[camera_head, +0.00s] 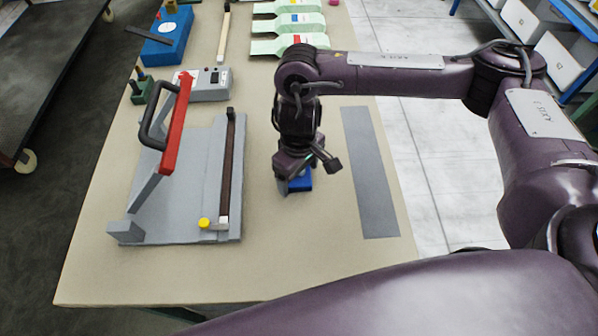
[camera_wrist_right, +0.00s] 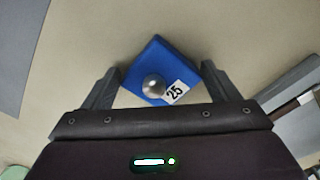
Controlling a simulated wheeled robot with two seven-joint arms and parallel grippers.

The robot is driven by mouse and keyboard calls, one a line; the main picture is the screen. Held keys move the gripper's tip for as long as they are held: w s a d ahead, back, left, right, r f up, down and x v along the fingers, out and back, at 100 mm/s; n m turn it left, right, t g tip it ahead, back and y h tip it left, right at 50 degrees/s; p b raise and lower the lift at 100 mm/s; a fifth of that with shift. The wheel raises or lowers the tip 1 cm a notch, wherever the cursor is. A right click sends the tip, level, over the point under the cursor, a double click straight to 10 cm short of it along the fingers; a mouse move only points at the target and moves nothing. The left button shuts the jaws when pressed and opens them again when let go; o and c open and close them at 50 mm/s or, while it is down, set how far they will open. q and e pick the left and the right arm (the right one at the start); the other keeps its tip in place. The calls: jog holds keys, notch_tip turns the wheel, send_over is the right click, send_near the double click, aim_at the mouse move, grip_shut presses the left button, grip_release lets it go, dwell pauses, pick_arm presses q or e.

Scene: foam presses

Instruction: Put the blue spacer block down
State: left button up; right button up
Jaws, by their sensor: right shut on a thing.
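The blue spacer block (camera_head: 303,181) is under my right gripper (camera_head: 291,184), to the right of the grey press in the head view. In the right wrist view the block (camera_wrist_right: 162,58) has a round metal knob and a white label reading 25. The fingers of my right gripper (camera_wrist_right: 160,74) stand on either side of it, shut on the block. The block is at or just above the tan table (camera_head: 290,270); I cannot tell whether it touches. The gripper hides part of it in the head view. My left gripper is not in view.
The grey press (camera_head: 180,215) with a red lever (camera_head: 177,125) stands left of the block. A grey strip (camera_head: 370,180) lies to the right. A grey box (camera_head: 207,84), a blue box (camera_head: 168,38) and pale green pieces (camera_head: 288,27) are further back. The table front is clear.

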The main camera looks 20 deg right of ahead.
jog(key=o, duration=1.1)
